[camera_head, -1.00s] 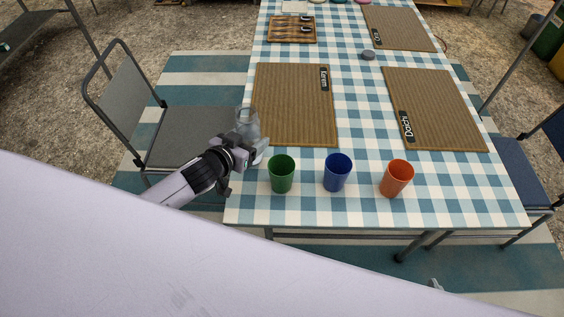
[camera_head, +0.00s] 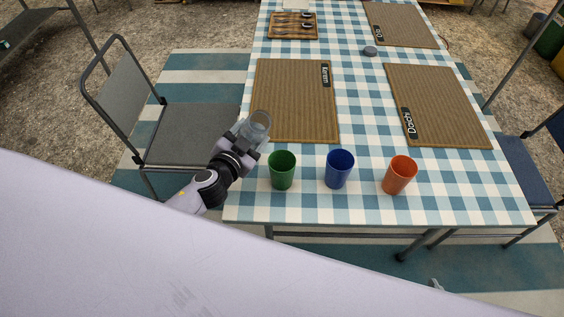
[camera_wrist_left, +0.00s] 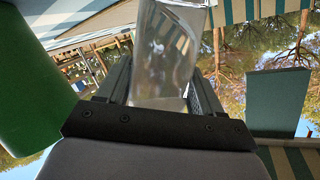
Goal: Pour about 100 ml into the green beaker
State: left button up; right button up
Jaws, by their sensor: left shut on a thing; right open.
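The green beaker (camera_head: 282,171) stands upright on the checked table near its front left corner. My left gripper (camera_head: 243,140) is left of it, slightly farther back, shut on a clear vessel (camera_head: 259,127) that leans to the right in the head view. In the left wrist view the clear vessel (camera_wrist_left: 168,55) sits between the jaws (camera_wrist_left: 160,85); its liquid level is unclear. A large green surface (camera_wrist_left: 25,85) fills that view's left side; I cannot tell whether it is the beaker. Only a small grey piece of my right gripper (camera_head: 436,284) shows low in the head view.
A blue cup (camera_head: 339,169) and an orange cup (camera_head: 399,175) stand right of the green beaker. Brown mats (camera_head: 295,100) lie behind, with a small grey disc (camera_head: 370,51) and a wooden tray (camera_head: 291,26) farther back. A grey chair (camera_head: 190,135) stands at the left.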

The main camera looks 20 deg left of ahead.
aim_at(247, 123)
pick_arm(q)
jog(key=shift+s+d+r+m+t+y, duration=0.15)
jog(key=shift+r+m+t+y, duration=0.2)
jog(key=shift+r+m, duration=0.35)
jog(key=f+b, duration=0.1)
jog(key=b, duration=0.1)
jog(key=f+m+t+b, duration=0.1)
jog(key=b, duration=0.1)
jog(key=shift+a+f, duration=0.2)
jog(key=shift+f, duration=0.1)
jog(key=shift+w+a+r+m+t+y, duration=0.15)
jog(key=shift+w+a+r+m+t, duration=0.05)
jog(key=shift+r+m, duration=0.35)
jog(key=shift+w+a+r+m+t+y, duration=0.1)
jog(key=shift+w+a+r+m+t, duration=0.1)
jog(key=shift+r+m, duration=0.3)
jog(key=shift+a+r+m+t, duration=0.15)
jog(key=shift+m+t, duration=0.2)
jog(key=shift+m, duration=0.4)
jog(key=shift+a+m, duration=0.1)
jog(key=shift+m, duration=0.3)
pick_arm(e)
notch_tip(247, 123, down, 5)
jog(key=shift+r, duration=0.15)
pick_arm(q)
jog(key=shift+m+t, duration=0.3)
jog(key=shift+m, duration=0.1)
